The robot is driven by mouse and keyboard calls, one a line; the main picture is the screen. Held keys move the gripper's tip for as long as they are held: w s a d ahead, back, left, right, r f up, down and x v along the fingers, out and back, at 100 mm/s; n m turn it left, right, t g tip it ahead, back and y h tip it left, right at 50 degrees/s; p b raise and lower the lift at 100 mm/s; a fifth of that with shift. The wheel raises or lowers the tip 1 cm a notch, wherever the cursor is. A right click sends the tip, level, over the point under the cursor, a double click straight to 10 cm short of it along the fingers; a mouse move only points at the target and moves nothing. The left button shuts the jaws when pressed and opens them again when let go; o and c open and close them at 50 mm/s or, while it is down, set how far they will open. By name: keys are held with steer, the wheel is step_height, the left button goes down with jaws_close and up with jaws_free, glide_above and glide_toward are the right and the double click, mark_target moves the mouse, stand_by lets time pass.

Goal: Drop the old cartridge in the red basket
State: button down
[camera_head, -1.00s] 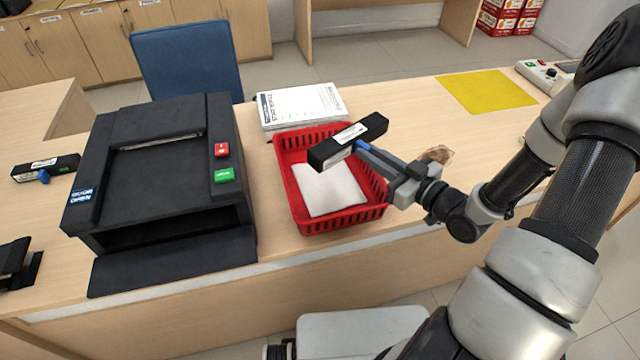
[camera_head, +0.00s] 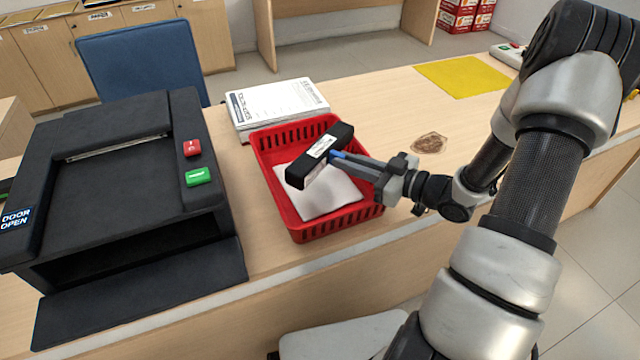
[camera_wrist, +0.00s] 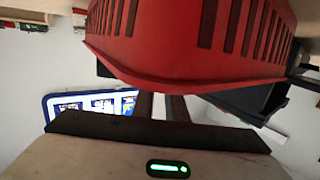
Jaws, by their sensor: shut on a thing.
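The black cartridge (camera_head: 311,172) has a white label and a blue tab. It is in my gripper (camera_head: 338,158), which is shut on it at the tab end. The cartridge is tilted and appears above the red basket (camera_head: 335,229), over its opening. I cannot tell the exact height. A white sheet (camera_head: 318,200) lies in the basket.
A black machine (camera_head: 120,170) with red and green buttons stands left of the basket; its display reads "DOOR OPEN". A stack of papers (camera_head: 280,102) lies behind the basket. A brown patch (camera_head: 430,143) and a yellow mat (camera_head: 460,76) are on the counter to the right.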

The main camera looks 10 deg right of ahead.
step_height(320, 180, down, 2)
steer(key=shift+b, duration=0.55)
steer(key=c, duration=1.7)
jaws_free()
steer(key=p+v, duration=0.2)
steer(key=v, duration=1.5)
steer(key=shift+s+d+r, duration=0.1)
steer(key=shift+s+d, duration=0.05)
